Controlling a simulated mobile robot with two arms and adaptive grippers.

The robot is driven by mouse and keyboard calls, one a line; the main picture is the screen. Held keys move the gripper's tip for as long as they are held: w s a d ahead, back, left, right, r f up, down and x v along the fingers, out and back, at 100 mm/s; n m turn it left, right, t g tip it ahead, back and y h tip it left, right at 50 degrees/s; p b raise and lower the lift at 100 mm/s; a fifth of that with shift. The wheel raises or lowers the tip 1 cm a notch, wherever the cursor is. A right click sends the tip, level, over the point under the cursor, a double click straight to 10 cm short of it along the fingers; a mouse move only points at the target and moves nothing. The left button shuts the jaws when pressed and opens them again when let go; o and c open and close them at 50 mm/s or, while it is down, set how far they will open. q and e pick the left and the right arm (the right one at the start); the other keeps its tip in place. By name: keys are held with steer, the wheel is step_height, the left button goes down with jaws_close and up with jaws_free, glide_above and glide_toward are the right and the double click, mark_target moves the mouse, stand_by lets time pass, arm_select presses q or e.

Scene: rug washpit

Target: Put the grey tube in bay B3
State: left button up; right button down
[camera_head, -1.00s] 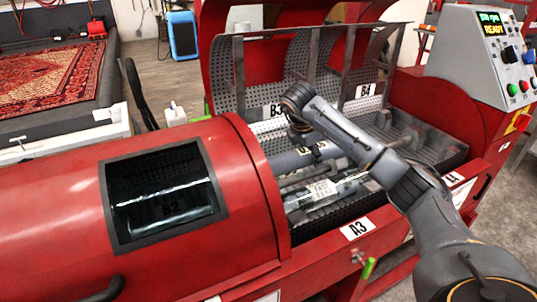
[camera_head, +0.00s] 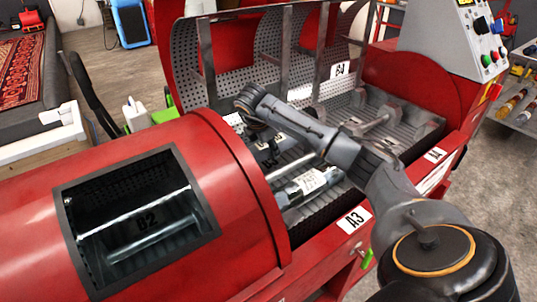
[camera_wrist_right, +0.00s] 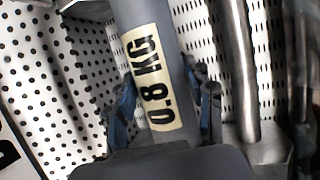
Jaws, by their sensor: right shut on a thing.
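The grey tube (camera_wrist_right: 142,14), with a 0.8 KG label, runs between the fingers of my right gripper (camera_wrist_right: 163,105) in the right wrist view. The gripper is shut on it. In the head view my right gripper (camera_head: 264,137) is over the rear row of the open drum, just beside the red cover's edge. My arm hides most of the tube there, and whether it touches the bay floor cannot be told. My left gripper is not in view.
A clear tube with a white label (camera_head: 308,182) lies in the front row behind the A3 tag (camera_head: 354,220). Upright metal dividers and the raised perforated lid stand behind, with the B4 tag (camera_head: 341,68). The red cover (camera_head: 150,150) has a window showing B2. A control box (camera_head: 455,45) stands right.

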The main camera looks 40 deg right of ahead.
mark_target(269, 153)
step_height(269, 153, down, 2)
steer(key=shift+f, duration=0.5)
steer(key=c, duration=0.5)
jaws_free()
steer(key=shift+f, duration=0.1)
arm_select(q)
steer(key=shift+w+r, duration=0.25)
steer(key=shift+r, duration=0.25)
arm_select(e)
steer(key=shift+a+r, duration=0.2)
steer(key=shift+r, duration=0.25)
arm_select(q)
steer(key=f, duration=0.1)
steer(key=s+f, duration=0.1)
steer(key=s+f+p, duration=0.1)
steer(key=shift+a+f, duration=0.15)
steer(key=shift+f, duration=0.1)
arm_select(e)
steer(key=v, duration=1.1)
steer(key=shift+r, duration=0.1)
